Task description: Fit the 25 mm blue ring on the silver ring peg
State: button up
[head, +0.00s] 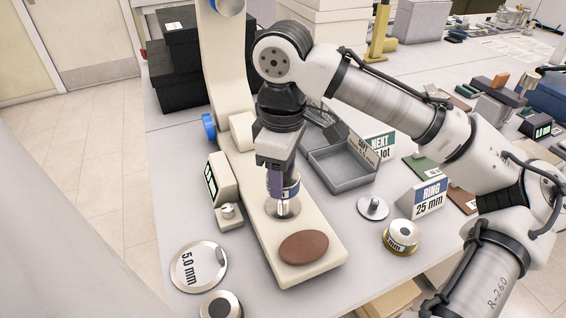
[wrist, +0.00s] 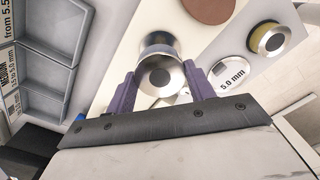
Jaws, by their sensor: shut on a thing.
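In the head view my gripper (head: 282,190) points down over the cream tester base. It is shut on a short cylindrical ring (head: 292,188) with a blue-and-white band, which looks like the blue ring. In the wrist view the ring (wrist: 160,76) shows its silver face and dark centre between the purple fingers. A silver disc (head: 283,209) lies just below it on the base and also shows in the wrist view (wrist: 158,41). Whether the ring touches it or sits around a peg is hidden. Another silver disc with an upright peg (head: 373,207) stands bare, left of the "RING 25 mm" sign (head: 430,198).
A gold-banded ring (head: 401,237) stands at the right. A "5.0 mm" disc (head: 199,267) and another ring (head: 221,304) lie at the front left. A brown oval pad (head: 304,247) lies on the base's front. A grey tray (head: 345,170) stands behind. The tester column (head: 228,70) rises close by.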

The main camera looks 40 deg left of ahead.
jog(key=shift+f+b, duration=0.3)
jog(key=shift+f, duration=0.65)
jog(key=shift+p, duration=1.05)
dwell(0.9)
jog(key=shift+f+b, duration=0.75)
jog(key=shift+f, duration=0.95)
jog(key=o, duration=1.1)
jog(key=shift+r, duration=0.15)
notch_tip(320, 180, up, 14)
jog(key=shift+f, duration=0.15)
